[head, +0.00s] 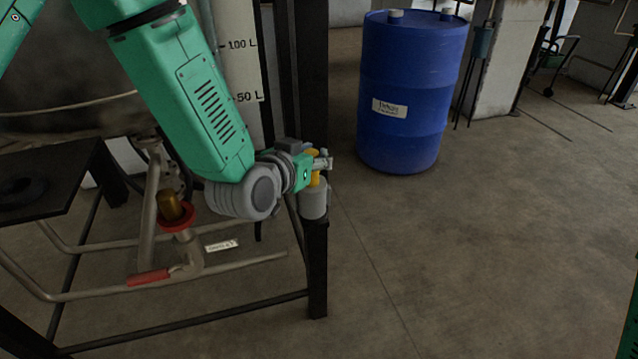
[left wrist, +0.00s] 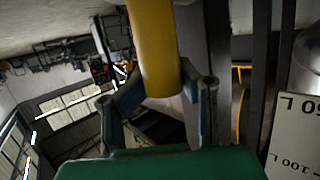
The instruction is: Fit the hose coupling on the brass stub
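The brass stub (head: 171,206) points up, slightly tilted, from a red ring (head: 176,220) on the pipe at lower left in the head view. The hose coupling (head: 314,199) looks like a grey cylinder with a yellow upper part. My left gripper (head: 316,166) is right of the stub, apart from it, with its fingers around the yellow part. In the left wrist view the yellow part (left wrist: 156,55) runs between the two fingers (left wrist: 158,92), whose pads appear to touch it. The coupling's grey lower end is outside the wrist view. My right gripper is not in view.
A pipe with a red handle (head: 148,277) runs below the stub. A black frame post (head: 317,270) stands directly below or behind the coupling; which, I cannot tell. A blue drum (head: 412,90) stands at the back.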

